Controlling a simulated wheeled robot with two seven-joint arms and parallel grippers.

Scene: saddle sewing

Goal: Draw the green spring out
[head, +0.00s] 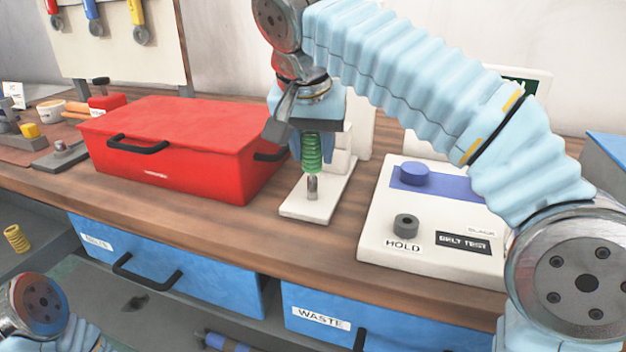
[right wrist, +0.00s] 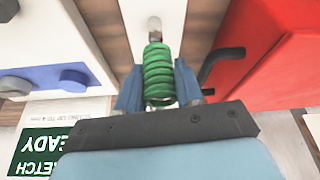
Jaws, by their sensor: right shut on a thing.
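The green spring (head: 312,152) is a coil standing upright above a metal post (head: 312,188) on a small white base plate (head: 320,204). My right gripper (head: 313,158) comes down from above and is shut on the spring, with a finger on each side of it. In the right wrist view the green spring (right wrist: 158,75) sits between the blue fingers of my right gripper (right wrist: 158,92). The post's tip shows just past the spring's end; I cannot tell whether it still reaches inside the coil. My left gripper is not in view; only part of my left arm shows at the lower left.
A closed red box (head: 185,145) with black handles stands close left of the white base. A white tester (head: 430,215) with a blue knob and a grey HOLD knob stands to the right. Blue drawers (head: 165,262) are below the bench edge. A yellow spring (head: 16,238) lies lower left.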

